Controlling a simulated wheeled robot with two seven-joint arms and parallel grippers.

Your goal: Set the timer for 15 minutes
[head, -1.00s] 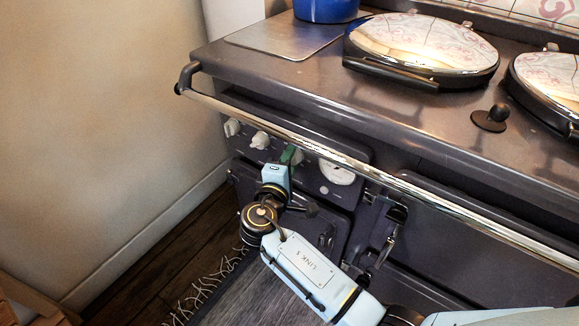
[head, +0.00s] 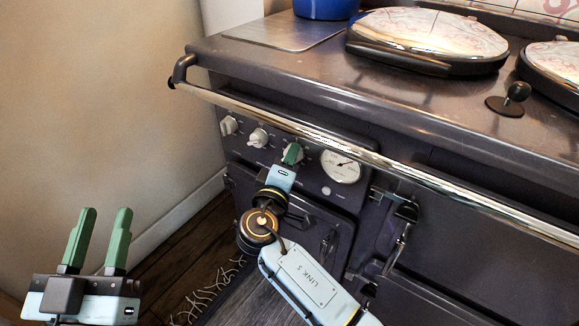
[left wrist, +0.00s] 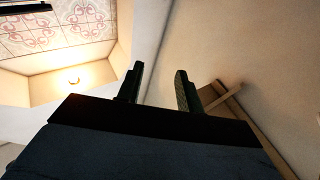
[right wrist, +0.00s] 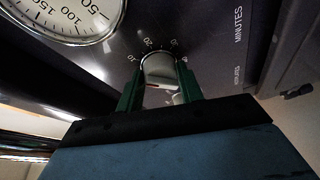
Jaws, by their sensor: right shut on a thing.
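The timer knob (right wrist: 158,70) is a pale round knob on the dark front panel of the range. Numbers ring it and the word MINUTES stands beside it in the right wrist view. A small red mark shows on the knob's near side; the exact setting is hard to read. My right gripper (right wrist: 158,92) is shut on the knob, one green finger on each side. In the head view my right gripper (head: 291,154) hides most of the knob. My left gripper (head: 104,225) is open and empty at the lower left, away from the range.
Two other knobs (head: 258,137) sit left of the timer knob, and a round white gauge (head: 341,166) sits right of it. A chrome rail (head: 330,155) runs across above the panel. The plain wall (head: 90,110) is at the left.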

